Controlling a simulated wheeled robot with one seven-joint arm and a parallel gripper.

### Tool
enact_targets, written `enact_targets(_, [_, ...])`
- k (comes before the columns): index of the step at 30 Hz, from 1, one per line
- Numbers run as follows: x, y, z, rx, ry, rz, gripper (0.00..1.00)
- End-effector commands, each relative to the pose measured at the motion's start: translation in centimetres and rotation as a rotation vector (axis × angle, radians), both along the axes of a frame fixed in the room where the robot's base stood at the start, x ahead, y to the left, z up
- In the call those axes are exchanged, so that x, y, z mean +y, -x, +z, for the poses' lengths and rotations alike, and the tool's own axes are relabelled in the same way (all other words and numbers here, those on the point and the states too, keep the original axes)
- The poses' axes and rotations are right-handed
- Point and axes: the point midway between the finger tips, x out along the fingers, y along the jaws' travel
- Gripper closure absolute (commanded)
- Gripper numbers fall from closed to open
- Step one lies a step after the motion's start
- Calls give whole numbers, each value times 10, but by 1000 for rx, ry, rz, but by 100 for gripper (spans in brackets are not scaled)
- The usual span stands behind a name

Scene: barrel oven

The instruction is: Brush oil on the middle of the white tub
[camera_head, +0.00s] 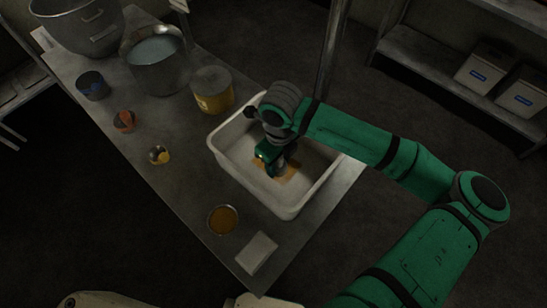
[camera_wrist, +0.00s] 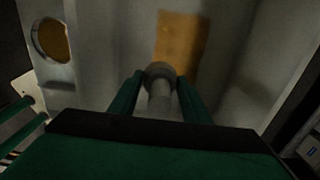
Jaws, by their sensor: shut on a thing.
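The white tub (camera_head: 243,173) stands on the metal table, open side up. An orange-brown patch (camera_head: 288,171) lies on the tub's floor near its middle; it also shows in the wrist view (camera_wrist: 180,40). My gripper (camera_head: 273,167) is inside the tub, close above or beside the patch. In the wrist view my gripper (camera_wrist: 158,95) is shut on a grey, round-topped handle (camera_wrist: 160,72), which appears to be the brush. The brush's bristles are hidden, so I cannot tell whether they touch the tub floor.
A round dish of amber liquid (camera_head: 223,220) and a pale flat block (camera_head: 257,253) are at the table's near end. A yellow can (camera_head: 212,90), a pot (camera_head: 155,60) and small containers stand farther back. Bins (camera_head: 481,68) sit on a shelf at right.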

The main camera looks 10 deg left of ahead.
Motion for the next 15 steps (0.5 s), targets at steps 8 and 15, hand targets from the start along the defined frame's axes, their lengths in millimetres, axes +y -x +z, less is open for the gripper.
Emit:
enact_targets(8, [-6, -1, 18, 1, 0, -11, 75])
enact_targets(15, [-6, -1, 18, 1, 0, -13, 75])
